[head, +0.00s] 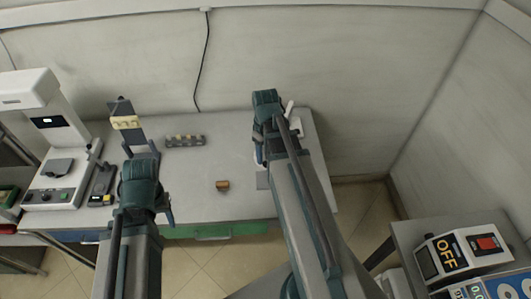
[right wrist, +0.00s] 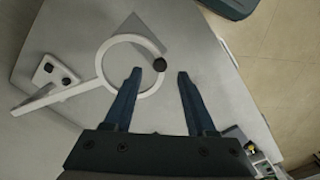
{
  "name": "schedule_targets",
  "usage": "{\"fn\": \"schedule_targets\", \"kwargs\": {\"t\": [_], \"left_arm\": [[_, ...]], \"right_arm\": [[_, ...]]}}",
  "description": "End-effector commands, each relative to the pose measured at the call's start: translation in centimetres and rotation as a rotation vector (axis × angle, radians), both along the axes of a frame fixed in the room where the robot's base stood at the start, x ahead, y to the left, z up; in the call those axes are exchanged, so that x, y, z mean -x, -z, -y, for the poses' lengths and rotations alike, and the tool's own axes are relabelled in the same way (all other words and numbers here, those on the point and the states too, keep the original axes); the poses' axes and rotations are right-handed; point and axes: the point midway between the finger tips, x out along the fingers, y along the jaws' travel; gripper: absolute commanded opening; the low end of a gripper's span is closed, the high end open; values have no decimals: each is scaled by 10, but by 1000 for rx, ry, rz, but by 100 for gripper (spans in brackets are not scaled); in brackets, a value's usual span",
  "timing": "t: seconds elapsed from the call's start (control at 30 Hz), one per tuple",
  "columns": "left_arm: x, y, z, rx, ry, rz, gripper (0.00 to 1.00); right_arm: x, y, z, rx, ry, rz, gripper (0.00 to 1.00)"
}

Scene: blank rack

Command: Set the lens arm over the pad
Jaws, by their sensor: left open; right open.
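The lens arm (right wrist: 76,90) is a white bar ending in a white ring, with a black knob (right wrist: 160,65) on the ring's rim. In the head view only small white parts of the lens arm (head: 289,108) show beside my right arm. A darker grey flat patch, apparently the pad (right wrist: 133,30), lies partly under the ring; in the head view my arm hides most of the pad (head: 263,181). My right gripper (right wrist: 159,72) is open, with the black knob between its fingertips; contact cannot be told. My left gripper (head: 141,150) is open over the table's left part.
A small brown block (head: 222,185) lies mid-table. A grey rack with several pegs (head: 185,141) and an upright stand with a yellowish piece (head: 125,122) are behind. A white machine (head: 48,180) stands at left. The table (head: 200,205) is clear around the block.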

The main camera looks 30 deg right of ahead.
Motion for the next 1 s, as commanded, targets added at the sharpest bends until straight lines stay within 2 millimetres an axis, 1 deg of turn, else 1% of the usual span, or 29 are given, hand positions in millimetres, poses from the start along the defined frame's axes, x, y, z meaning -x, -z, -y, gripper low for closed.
{"fn": "schedule_targets", "kwargs": {"t": [0.03,0.1,0.5,0.6,0.73,1.0], "left_arm": [[0,-16,0,0,-1,0,50],[0,-27,0,1,-2,0,50],[0,-86,0,2,-16,1,50],[0,-97,0,2,-14,0,50],[0,-103,0,2,-13,0,50],[0,-102,0,2,-12,-1,50]], "right_arm": [[0,-16,0,0,0,0,56],[0,-27,0,0,0,0,56],[0,-87,0,0,0,-1,56],[0,-97,0,0,0,-1,56],[0,-103,0,0,0,-1,56],[0,-102,0,0,0,-1,56]]}}
